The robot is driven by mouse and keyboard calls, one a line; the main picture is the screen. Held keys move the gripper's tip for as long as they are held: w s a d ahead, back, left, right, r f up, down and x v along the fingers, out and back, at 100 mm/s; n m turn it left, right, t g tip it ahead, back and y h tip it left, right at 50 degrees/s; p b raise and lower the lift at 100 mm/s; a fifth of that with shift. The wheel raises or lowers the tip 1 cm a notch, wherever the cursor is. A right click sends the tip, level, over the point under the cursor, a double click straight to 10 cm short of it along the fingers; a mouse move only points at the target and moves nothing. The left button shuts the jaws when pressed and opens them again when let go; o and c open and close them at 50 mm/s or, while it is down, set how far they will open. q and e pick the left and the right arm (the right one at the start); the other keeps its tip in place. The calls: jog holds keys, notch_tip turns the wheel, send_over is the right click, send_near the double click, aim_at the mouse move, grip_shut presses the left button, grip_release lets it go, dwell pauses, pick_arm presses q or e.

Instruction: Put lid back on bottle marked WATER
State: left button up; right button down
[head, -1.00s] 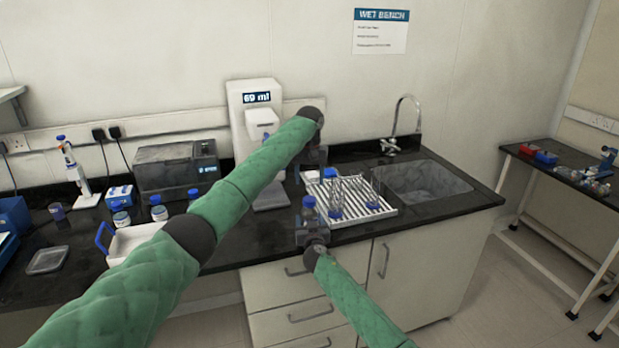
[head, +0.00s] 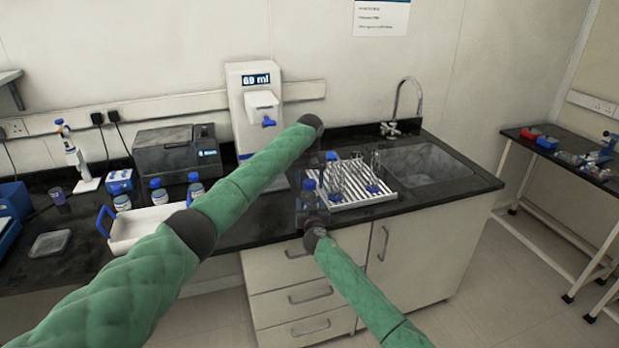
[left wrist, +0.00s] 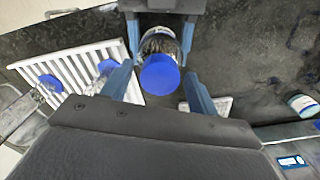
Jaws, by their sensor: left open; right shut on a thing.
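A clear bottle with a blue lid (head: 310,185) stands at the bench's front edge, held by my right gripper (head: 312,215). In the left wrist view the blue lid (left wrist: 160,74) sits at the bottle's top, and I cannot tell how firmly it is seated. My left gripper (left wrist: 158,84) is open, with one finger on each side of the lid. In the head view the left gripper (head: 318,165) is above the bottle. The right gripper (left wrist: 160,12) comes in from the top of the wrist view, shut around the bottle. The bottle's marking is not readable.
A white slatted rack (head: 375,198) with glassware and blue lids is right of the bottle, before the sink (head: 425,165). A dispenser (head: 250,95) reading 69 ml stands behind. Several blue-capped bottles and a white tray (head: 135,240) are to the left.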

pick_arm(q)
jog(key=c, duration=1.1)
jog(key=shift+o, duration=0.2)
jog(key=o, duration=1.2)
notch_tip(320, 180, up, 12)
jog(key=shift+w, duration=0.1)
pick_arm(e)
jog(key=shift+c, duration=1.4)
grip_release()
